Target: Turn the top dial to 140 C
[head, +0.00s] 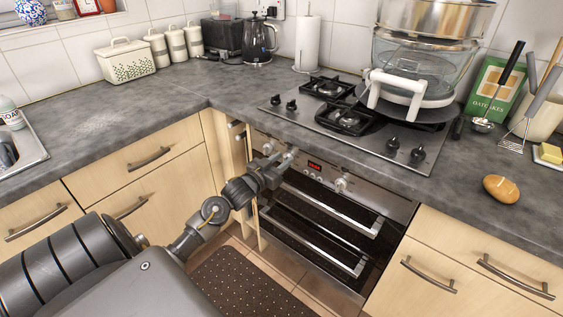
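The built-in oven has a steel control panel (326,175) under the counter edge, with a small red-lit display (314,166) whose digits are too small to read. A pale round dial (342,184) sits right of the display. Another pale dial (268,147) shows at the panel's left end, beside my gripper. My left gripper (288,157) is at the panel left of the display, over or against a knob there. The gripper's fingers are too small and overlapped to show whether they are open or hold the knob. The dial markings are unreadable. My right gripper is not in view.
A gas hob (355,125) with black knobs carries a large glass cooker (425,65). Two oven door handles (330,208) lie below the panel. A brown potato-like item (501,189) sits on the right counter. A dark dotted mat (245,283) lies on the floor.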

